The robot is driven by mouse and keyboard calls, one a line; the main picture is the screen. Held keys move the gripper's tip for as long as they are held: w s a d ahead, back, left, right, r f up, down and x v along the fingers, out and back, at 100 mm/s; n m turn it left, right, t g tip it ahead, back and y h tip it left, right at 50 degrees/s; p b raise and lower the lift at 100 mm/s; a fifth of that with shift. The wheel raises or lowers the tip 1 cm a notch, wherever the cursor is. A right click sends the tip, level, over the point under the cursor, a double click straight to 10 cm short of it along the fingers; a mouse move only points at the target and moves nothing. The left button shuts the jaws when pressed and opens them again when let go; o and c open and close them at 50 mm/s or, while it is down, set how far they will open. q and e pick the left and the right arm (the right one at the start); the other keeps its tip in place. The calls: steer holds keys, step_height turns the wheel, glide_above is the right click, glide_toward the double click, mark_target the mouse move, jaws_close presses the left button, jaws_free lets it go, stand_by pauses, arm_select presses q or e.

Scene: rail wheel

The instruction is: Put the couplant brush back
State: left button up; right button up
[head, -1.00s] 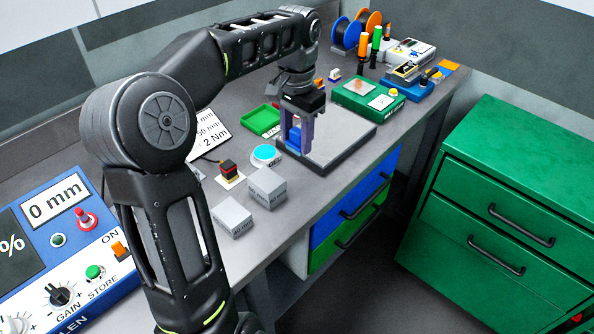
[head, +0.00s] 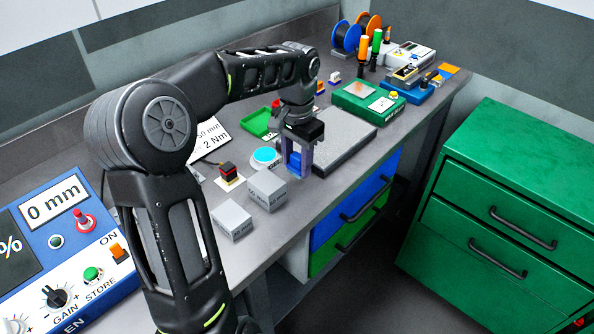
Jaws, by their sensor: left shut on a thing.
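My left gripper (head: 299,164) points down over the workbench, just right of the cyan-topped round pot (head: 265,156). It is shut on a small blue thing (head: 295,160), which I take to be the couplant brush. The fingers hide most of it, and I cannot tell whether its lower end touches the bench. The gripper is in front of the near left part of a dark grey slab (head: 345,140). My right gripper is not in view.
Two grey blocks (head: 268,190) and a small red-and-black item (head: 228,172) stand left of the gripper. A green tray (head: 257,122) lies behind. A green box (head: 368,103) stands farther right. The bench's front edge is close.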

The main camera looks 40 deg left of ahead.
mark_target(297, 169)
arm_select(q)
steer(key=shift+f, duration=1.75)
steer(key=o, duration=1.2)
steer(key=shift+f, duration=0.1)
steer(key=shift+r, duration=0.2)
step_height(297, 169, up, 8)
steer(key=shift+r, duration=0.15)
step_height(297, 169, up, 3)
steer(key=shift+p, duration=1.15)
steer(key=shift+r+p, duration=0.35)
